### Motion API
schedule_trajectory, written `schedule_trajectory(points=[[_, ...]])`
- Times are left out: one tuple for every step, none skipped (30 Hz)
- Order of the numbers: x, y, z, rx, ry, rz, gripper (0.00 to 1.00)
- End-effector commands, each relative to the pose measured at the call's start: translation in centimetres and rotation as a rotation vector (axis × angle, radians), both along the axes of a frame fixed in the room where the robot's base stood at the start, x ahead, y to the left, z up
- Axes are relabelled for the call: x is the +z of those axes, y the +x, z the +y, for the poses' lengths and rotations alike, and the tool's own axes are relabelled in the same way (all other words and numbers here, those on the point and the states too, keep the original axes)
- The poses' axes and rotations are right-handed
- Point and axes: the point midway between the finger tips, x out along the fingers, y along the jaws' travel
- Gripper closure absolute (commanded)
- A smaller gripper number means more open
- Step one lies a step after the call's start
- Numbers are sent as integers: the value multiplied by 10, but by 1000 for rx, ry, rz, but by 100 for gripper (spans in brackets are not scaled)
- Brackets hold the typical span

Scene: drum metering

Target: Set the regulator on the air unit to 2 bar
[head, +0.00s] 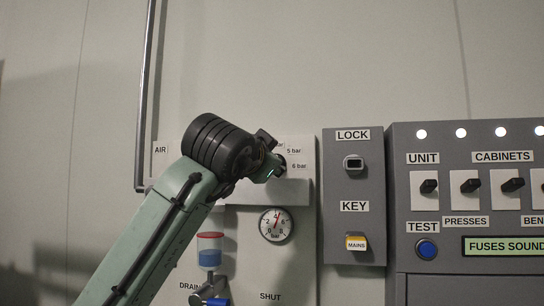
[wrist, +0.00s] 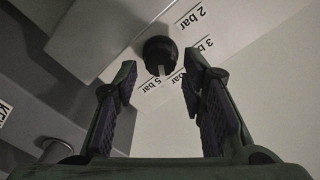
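The air unit (head: 298,196) is a pale panel on the wall, labelled AIR, partly hidden behind my arm. Its regulator knob (wrist: 158,54) is black and round with a white pointer mark. In the wrist view, labels 2 bar, 3 bar and 5 bar stand around it, with another partly hidden between. The mark points toward the 5 bar side, near the partly hidden label. My gripper (wrist: 162,80) is open, its fingertips apart just short of the knob, nothing between them. In the head view my gripper (head: 272,166) covers most of the knob.
A round gauge (head: 276,224) with a red needle pointing roughly upward sits below the regulator. A red-and-blue bowl (head: 210,251) and drain valve are lower left. A grey LOCK/KEY box (head: 354,190) and switch panel (head: 470,235) stand close on the right.

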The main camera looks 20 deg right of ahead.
Motion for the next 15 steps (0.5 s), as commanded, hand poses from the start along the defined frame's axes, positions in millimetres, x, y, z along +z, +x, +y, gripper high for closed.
schedule_trajectory(points=[[2, 7, -4, 1, 0, 2, 62], [2, 10, -7, 0, 0, 2, 62], [2, 14, -9, 0, 0, 2, 62], [2, 17, -11, 0, 0, 2, 62], [2, 19, -13, 1, 0, 1, 62], [1, 22, -14, 0, -1, 1, 62], [1, 23, -15, 0, -1, 1, 62], [1, 24, -16, 0, 0, 0, 62], [1, 25, -17, 0, 0, 0, 62], [0, 26, -17, -1, 0, -1, 62], [0, 26, -17, 0, -1, -1, 62], [0, 26, -18, 0, -1, -1, 62], [0, 26, -18, 0, -1, -1, 62], [0, 26, -18, 0, -1, -1, 62], [0, 26, -18, 0, -1, -1, 62]])
